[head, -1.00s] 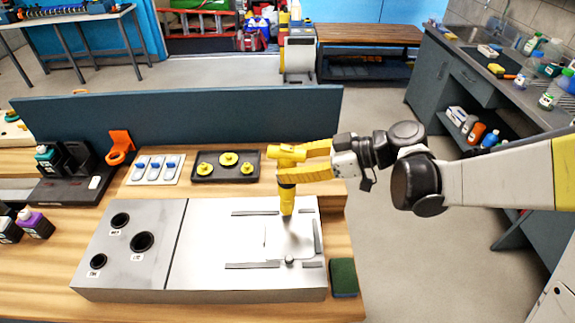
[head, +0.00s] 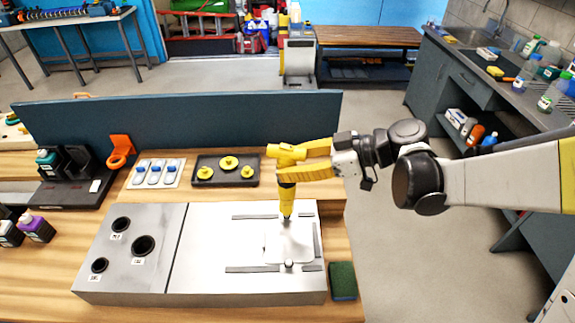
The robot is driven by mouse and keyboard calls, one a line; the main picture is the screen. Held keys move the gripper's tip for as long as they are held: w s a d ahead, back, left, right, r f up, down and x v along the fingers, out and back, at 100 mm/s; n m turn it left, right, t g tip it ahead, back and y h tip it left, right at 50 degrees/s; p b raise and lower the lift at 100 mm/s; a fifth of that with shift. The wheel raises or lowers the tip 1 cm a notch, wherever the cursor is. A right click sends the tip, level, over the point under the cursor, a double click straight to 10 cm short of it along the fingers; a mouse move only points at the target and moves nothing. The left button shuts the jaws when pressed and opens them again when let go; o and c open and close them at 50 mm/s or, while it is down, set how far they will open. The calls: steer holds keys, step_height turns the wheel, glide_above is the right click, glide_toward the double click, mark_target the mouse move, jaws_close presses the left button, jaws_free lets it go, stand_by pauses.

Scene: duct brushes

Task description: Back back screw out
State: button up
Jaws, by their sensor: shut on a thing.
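My gripper (head: 284,168) is shut on a yellow screwdriver (head: 286,195), which stands upright with its tip down at the metal plate (head: 288,242) on the right half of the grey box (head: 199,287). The tip meets the plate near its upper edge; the screw there is too small or hidden to make out. A small dark knob or screw (head: 289,264) shows near the plate's front edge. Dark strips lie along the plate's back, front and right side. The box's left half has three round dark holes (head: 143,244) with labels.
A black tray with yellow knobs (head: 196,160) and a white tray with blue-topped pieces (head: 140,183) lie behind the box. An orange holder (head: 120,150) and bottles (head: 38,228) stand left. A green sponge (head: 343,281) lies at the right. A dark partition (head: 215,115) runs behind.

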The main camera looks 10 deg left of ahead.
mark_target(284, 146)
steer(key=shift+r+p, duration=1.8)
steer(key=shift+r, duration=1.05)
